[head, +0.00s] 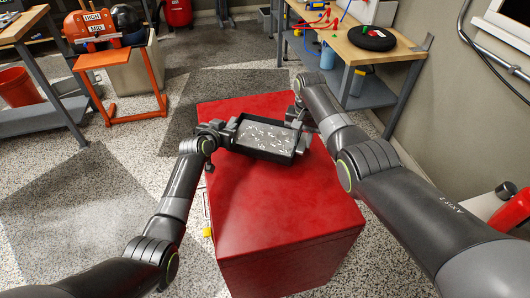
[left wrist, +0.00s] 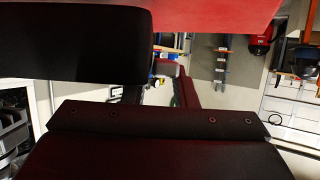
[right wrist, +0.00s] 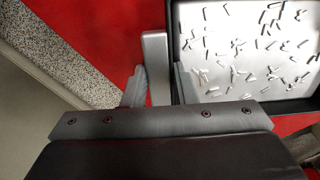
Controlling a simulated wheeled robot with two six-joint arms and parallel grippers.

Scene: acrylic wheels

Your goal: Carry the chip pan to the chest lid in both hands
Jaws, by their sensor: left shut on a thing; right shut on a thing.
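The chip pan (head: 262,139) is a dark, shallow rectangular tray with curly silver chips scattered over its grey floor. It is at the far end of the red chest lid (head: 275,205); whether it rests on the lid or hangs just above it I cannot tell. My left gripper (head: 227,133) is shut on the pan's left side. My right gripper (head: 297,119) is shut on its right side. The right wrist view shows the pan (right wrist: 250,50) beside my right gripper (right wrist: 158,88), over red lid. In the left wrist view, dark shapes hide the grip.
The near part of the lid is clear. A workbench (head: 385,47) with a black disc (head: 371,38) stands at the back right. An orange stand (head: 120,62) and a red bucket (head: 18,88) are at the left. A red cylinder (head: 512,210) is at the right edge.

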